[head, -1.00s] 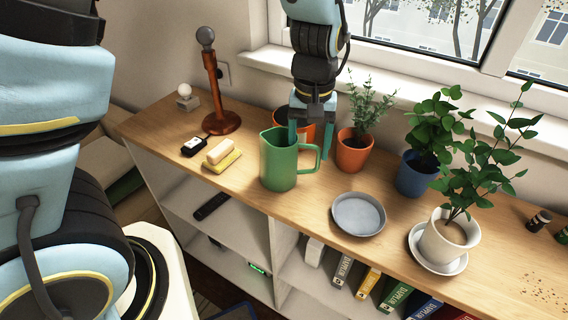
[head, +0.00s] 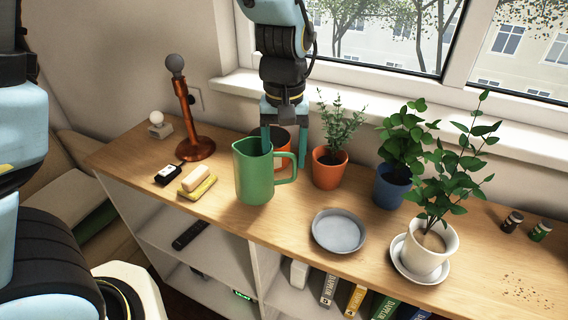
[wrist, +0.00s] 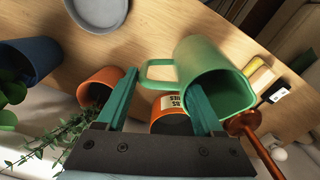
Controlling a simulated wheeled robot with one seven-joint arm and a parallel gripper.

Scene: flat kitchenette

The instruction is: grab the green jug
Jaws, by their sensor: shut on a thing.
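The green jug (head: 254,178) looks upright at the wooden top's front edge, its handle to the right. In the wrist view the jug (wrist: 232,95) shows its open mouth, with the handle towards the picture's left. My gripper (head: 285,158) is above and behind the jug, shut on it. In the wrist view the fingers of my gripper (wrist: 162,77) lie on either side of the handle. One finger is outside the handle, the other overlaps the jug's rim. The exact contact is hidden. I cannot tell whether the jug's base touches the wood.
An orange pot (wrist: 170,125) stands close behind the jug. Another orange pot (head: 328,175) with a plant is to the right. A grey plate (head: 338,232) lies to the right.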

